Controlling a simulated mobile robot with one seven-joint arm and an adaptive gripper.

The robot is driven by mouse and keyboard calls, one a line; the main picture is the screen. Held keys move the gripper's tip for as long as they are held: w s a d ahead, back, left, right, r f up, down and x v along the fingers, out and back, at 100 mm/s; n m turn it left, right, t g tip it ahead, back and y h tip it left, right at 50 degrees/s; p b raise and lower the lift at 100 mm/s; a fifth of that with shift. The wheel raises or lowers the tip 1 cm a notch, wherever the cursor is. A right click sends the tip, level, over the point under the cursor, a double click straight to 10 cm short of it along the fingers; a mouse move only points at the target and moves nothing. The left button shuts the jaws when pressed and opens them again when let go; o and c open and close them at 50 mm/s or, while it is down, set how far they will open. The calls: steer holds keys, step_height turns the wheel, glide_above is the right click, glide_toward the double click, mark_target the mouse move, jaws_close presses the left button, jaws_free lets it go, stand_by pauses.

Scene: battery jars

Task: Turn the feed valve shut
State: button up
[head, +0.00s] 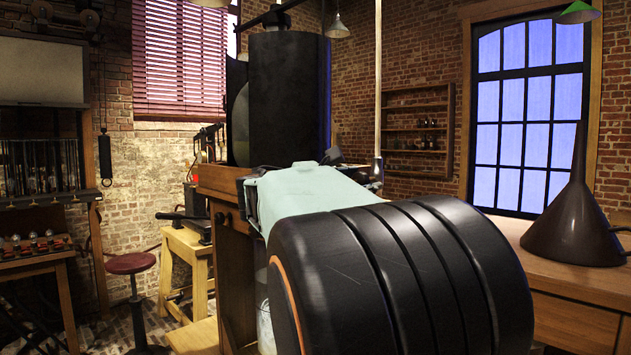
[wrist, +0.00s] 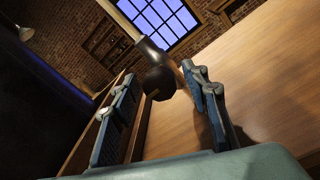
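My gripper (wrist: 158,73) is open in the wrist view, its two blue-grey fingers well apart. A dark, bulbous fitting (wrist: 160,82) appears between and beyond the fingertips, at the lower end of a pale pipe (wrist: 118,18). No finger visibly grips it; I cannot tell how far off it is. In the head view a pale vertical pipe (head: 378,80) with a dark lower end (head: 377,170) seems to be the same piece. I cannot make out a valve handle, so I cannot confirm this is the feed valve. My own arm hides the fingers in the head view.
A wooden bench top (wrist: 255,85) lies on the right of the wrist view. A dark cone (head: 575,215) stands on the bench at right in the head view. A tall black cylinder (head: 285,95) rises behind my arm. A red stool (head: 131,264) stands at left.

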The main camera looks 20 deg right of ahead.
steer(key=c, duration=1)
steer(key=shift+f+m+b, duration=0.1)
steer(key=shift+m+b, duration=0.2)
steer(key=shift+b, duration=0.25)
steer(key=m+b, duration=0.1)
steer(key=b, duration=0.1)
steer(key=shift+f+m+b, duration=0.2)
steer(key=shift+m+b, duration=0.1)
steer(key=shift+m, duration=0.1)
steer(key=m+b, duration=0.3)
steer(key=b, duration=0.1)
steer(key=shift+m+h, duration=0.3)
steer(key=shift+m, duration=0.1)
steer(key=m+b, duration=0.6)
steer(key=shift+m+g+h, duration=0.3)
steer(key=shift+r+m+g+b, duration=0.15)
steer(key=shift+m+b, duration=0.75)
steer(key=shift+m, duration=0.65)
steer(key=shift+r+m+g+b, duration=0.15)
steer(key=shift+m+b, duration=0.75)
steer(key=shift+m, duration=0.65)
